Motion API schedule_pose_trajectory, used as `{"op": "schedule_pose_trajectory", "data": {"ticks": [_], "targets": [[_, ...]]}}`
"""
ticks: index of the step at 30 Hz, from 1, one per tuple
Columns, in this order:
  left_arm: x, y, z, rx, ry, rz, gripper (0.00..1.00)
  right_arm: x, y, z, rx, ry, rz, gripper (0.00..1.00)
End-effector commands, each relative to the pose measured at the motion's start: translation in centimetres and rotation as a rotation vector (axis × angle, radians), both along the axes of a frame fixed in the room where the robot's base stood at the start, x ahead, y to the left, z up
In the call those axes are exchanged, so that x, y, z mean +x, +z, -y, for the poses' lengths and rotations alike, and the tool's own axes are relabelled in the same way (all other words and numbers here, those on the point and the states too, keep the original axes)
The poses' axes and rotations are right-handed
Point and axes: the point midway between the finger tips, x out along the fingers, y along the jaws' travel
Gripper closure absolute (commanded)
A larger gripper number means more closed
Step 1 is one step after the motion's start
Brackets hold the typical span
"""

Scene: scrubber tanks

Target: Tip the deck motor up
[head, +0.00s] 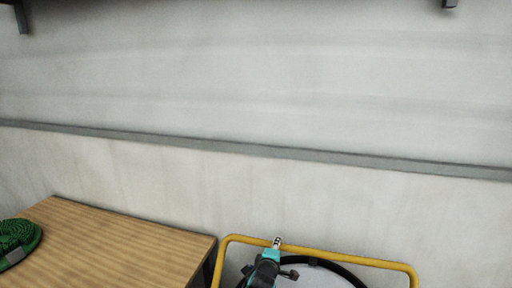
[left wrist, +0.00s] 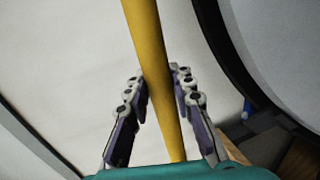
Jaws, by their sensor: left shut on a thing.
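A yellow tubular handle (head: 345,259) frames a pale grey round part with a black rim (head: 312,276) at the bottom of the head view. I cannot tell which part is the deck motor's body. My left gripper (head: 277,242) is at the handle's top bar, left of its middle. In the left wrist view the yellow bar (left wrist: 146,35) runs between the two fingers of my left gripper (left wrist: 159,78), which is shut on it. The lower part of the machine is cut off by the frame. My right gripper is not in view.
A wooden table (head: 115,245) stands at the lower left, close to the handle. A coiled green hose (head: 18,238) lies at its left end. A pale wall (head: 260,90) with a grey rail (head: 250,148) rises behind.

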Motion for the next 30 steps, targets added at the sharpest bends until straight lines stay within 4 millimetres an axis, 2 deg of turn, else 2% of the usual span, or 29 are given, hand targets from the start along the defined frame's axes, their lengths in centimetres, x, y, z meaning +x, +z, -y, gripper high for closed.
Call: {"op": "schedule_pose_trajectory", "data": {"ticks": [8, 19, 20, 22, 23, 30], "targets": [[0.0, -0.3, 0.0, 0.001, 0.001, -0.004, 1.0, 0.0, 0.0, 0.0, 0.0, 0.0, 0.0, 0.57], [2.7, -4.3, 0.8, 0.002, 0.001, -0.006, 1.0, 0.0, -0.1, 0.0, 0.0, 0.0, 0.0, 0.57], [2.6, -4.1, 0.7, 0.002, 0.001, -0.005, 0.69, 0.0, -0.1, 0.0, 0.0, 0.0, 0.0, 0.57], [2.5, -4.0, 0.7, 0.002, 0.001, -0.005, 0.51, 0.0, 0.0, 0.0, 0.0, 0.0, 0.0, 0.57], [2.5, -4.0, 0.7, 0.001, 0.001, -0.004, 0.48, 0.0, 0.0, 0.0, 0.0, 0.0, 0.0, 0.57], [2.6, -3.9, 0.7, 0.001, 0.0, -0.002, 0.48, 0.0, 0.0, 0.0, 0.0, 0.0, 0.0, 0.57]]}}
